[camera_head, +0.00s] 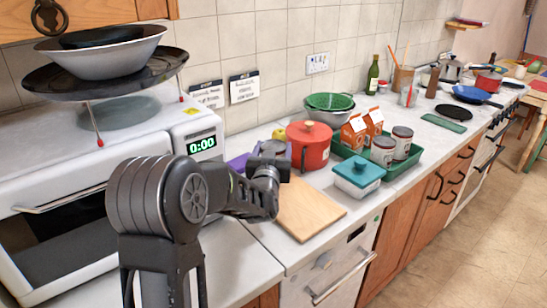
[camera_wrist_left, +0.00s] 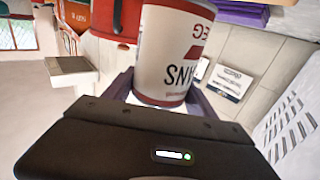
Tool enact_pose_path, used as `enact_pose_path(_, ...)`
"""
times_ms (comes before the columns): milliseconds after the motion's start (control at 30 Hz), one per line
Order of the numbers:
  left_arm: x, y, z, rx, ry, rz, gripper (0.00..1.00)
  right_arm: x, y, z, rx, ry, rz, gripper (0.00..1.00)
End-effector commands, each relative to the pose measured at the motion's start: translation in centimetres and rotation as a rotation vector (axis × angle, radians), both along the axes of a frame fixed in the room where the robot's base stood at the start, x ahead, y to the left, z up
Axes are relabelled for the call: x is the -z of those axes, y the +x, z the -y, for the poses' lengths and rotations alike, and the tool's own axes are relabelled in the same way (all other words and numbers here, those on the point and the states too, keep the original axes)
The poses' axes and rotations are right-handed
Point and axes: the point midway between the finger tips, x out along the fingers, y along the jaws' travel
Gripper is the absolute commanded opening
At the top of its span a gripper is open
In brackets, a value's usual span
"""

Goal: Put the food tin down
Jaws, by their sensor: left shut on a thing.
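The food tin (camera_wrist_left: 172,50) has a white label with red bands and dark lettering, and fills the top middle of the left wrist view. My left gripper (camera_wrist_left: 160,95) is shut on it, with a finger showing on either side. In the head view my left gripper (camera_head: 270,170) is over the counter, between the oven and the red pot. A grey round top (camera_head: 273,146) behind it seems to be the held tin; my wrist hides most of it. I cannot tell whether the tin touches the counter. My right gripper is not in view.
A wooden board (camera_head: 312,210) lies bare in front. The red pot (camera_head: 309,148) is close to the gripper's right. A green tray (camera_head: 412,157) holds two tins and cartons. A teal-lidded dish (camera_head: 358,180) stands before it. The white oven (camera_head: 110,185) is left.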

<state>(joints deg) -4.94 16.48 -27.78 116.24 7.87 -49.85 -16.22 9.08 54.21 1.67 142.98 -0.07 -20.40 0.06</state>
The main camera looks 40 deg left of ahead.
Motion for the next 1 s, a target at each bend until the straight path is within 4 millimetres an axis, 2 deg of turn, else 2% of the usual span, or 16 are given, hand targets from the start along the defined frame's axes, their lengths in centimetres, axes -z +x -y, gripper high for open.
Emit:
enact_pose_path(100, 1.7, 0.0, 0.0, 0.0, 0.003, -0.001, 0.0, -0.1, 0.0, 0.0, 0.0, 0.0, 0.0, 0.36)
enact_pose_path(200, 2.5, 0.0, 0.0, 0.0, 0.002, 0.001, 0.0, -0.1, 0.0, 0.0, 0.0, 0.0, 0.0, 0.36)
enact_pose_path(433, 2.5, 0.0, 0.0, 0.0, 0.001, 0.003, 0.0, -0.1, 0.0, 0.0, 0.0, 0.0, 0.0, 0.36)
enact_pose_path(467, 2.7, 0.0, 0.0, 0.0, 0.0, -0.001, 0.68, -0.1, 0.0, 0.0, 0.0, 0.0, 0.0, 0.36)
enact_pose_path(700, 2.6, 0.0, 0.0, 0.0, 0.0, 0.0, 0.87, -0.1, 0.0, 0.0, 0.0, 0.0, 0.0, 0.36)
enact_pose_path(1000, 2.6, -0.1, 0.1, 0.0, -0.001, 0.0, 0.87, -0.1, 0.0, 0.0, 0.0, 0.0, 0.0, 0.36)
